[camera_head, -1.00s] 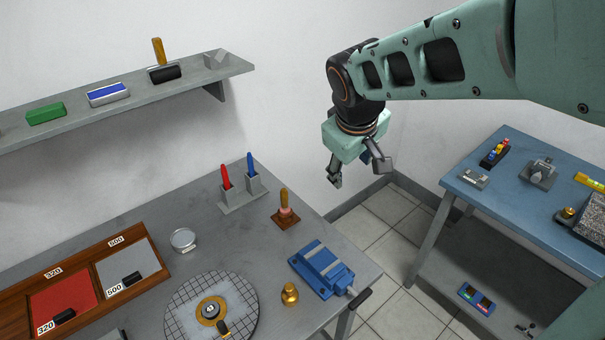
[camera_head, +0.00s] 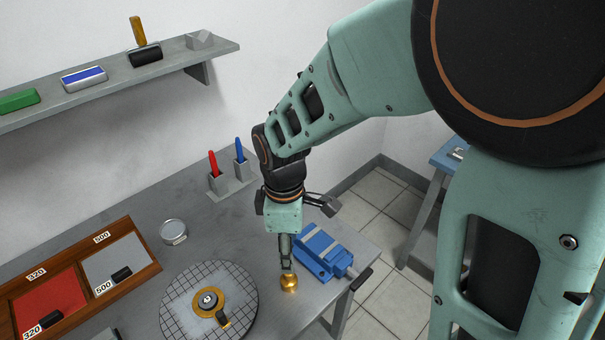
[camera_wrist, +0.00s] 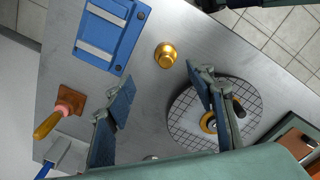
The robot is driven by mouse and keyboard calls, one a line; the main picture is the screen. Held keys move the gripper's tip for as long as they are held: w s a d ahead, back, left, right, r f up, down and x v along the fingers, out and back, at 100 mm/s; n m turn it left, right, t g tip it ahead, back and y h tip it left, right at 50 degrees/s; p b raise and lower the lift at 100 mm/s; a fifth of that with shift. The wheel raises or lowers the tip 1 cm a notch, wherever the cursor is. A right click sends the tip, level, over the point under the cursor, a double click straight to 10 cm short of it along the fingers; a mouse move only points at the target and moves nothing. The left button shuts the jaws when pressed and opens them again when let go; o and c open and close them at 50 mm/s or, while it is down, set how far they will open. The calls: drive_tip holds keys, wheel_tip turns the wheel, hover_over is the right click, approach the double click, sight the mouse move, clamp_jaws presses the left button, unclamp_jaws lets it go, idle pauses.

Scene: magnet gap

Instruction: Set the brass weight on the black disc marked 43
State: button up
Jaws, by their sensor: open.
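The brass weight (camera_head: 289,284) is a small knobbed piece upright on the grey bench, between the gridded round plate (camera_head: 176,312) and the blue vise. It also shows in the wrist view (camera_wrist: 165,55). A small black disc (camera_head: 208,300) with a white mark sits in a brass-coloured ring on the plate; I cannot read the mark. In the wrist view, part of this ring (camera_wrist: 206,122) shows behind one finger. My gripper (camera_head: 287,258) is open and empty, pointing down just above the weight. In the wrist view the weight lies just beyond the gap between my fingertips (camera_wrist: 160,82).
The blue vise (camera_head: 321,254) stands close right of the weight. A wooden-handled tool (camera_wrist: 62,112) and a holder with red and blue handles (camera_head: 228,181) are behind. A round tin (camera_head: 173,231) and a wooden tray (camera_head: 140,274) are left. The bench's right edge is near.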

sight(288, 277)
drive_tip(key=f, duration=0.3)
drive_tip(key=s+f, duration=0.1)
drive_tip(key=f, duration=0.1)
drive_tip(key=shift+a+f, duration=0.15)
drive_tip(key=shift+f, duration=0.1)
drive_tip(key=shift+w+f+p, duration=0.15)
drive_tip(key=shift+f+p, duration=0.2)
drive_tip(key=shift+f, duration=2.6)
clamp_jaws()
